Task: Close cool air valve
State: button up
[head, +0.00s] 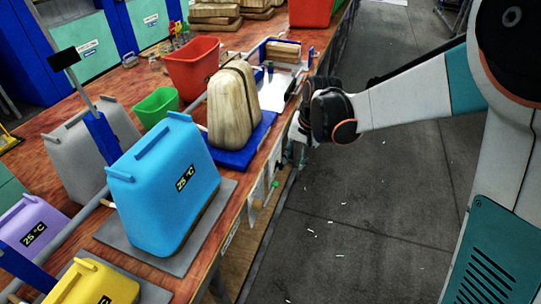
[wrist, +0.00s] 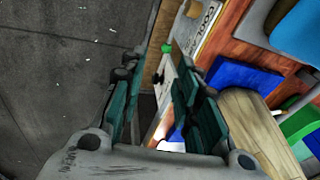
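My gripper (wrist: 158,78) is open in the wrist view, its two teal-padded fingers apart with nothing between the pads. In the head view my gripper (head: 303,128) is at the table's front edge, partly hidden by my wrist. A label reading "COOL" (wrist: 203,22) is on the table edge ahead of the fingers in the wrist view. A small green part (head: 275,184) also shows below the table edge in the head view. I cannot tell the valve's position.
The wooden table (head: 45,140) carries a blue press cover (head: 160,180), a wooden block (head: 232,105) on a blue base, a red bin (head: 192,68) and a green bin (head: 157,106). The grey floor (head: 370,215) in front of the table is clear apart from small white scraps.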

jog(key=g+p, duration=0.2)
send_near(270, 195)
jog(key=shift+m, duration=0.4)
jog(key=f+b, duration=0.1)
jog(key=f, duration=0.1)
jog(key=f+b, duration=0.2)
jog(key=f, duration=0.1)
jog(key=a+f+b, duration=0.1)
jog(key=f+b, duration=0.1)
jog(key=shift+a+f, duration=0.15)
jog(key=shift+f, duration=0.25)
grip_shut()
